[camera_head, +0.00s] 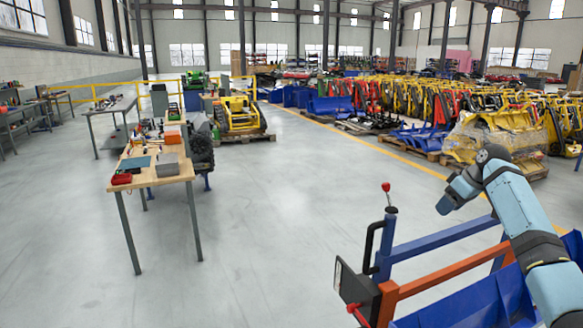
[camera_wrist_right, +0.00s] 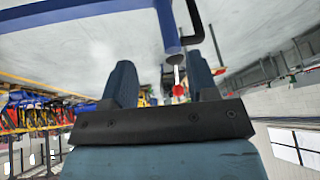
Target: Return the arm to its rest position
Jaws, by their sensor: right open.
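My right arm (camera_head: 520,205) comes in from the right in the head view, raised and bent over a blue and orange frame. My right gripper (camera_head: 449,203) hangs beyond the bend, pointing down to the left, apart from the lever with a red knob (camera_head: 386,187). In the right wrist view the two fingers of the gripper (camera_wrist_right: 162,82) stand apart with nothing held between them. The red knob (camera_wrist_right: 178,90) shows through the gap, beyond the fingers. My left gripper is not in view.
The frame has a blue bar (camera_head: 440,240), an orange bar (camera_head: 450,270) and a black handle (camera_head: 372,245) close below my right arm. A wooden workbench (camera_head: 150,180) with tools stands at the left. Open grey floor (camera_head: 280,230) lies between.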

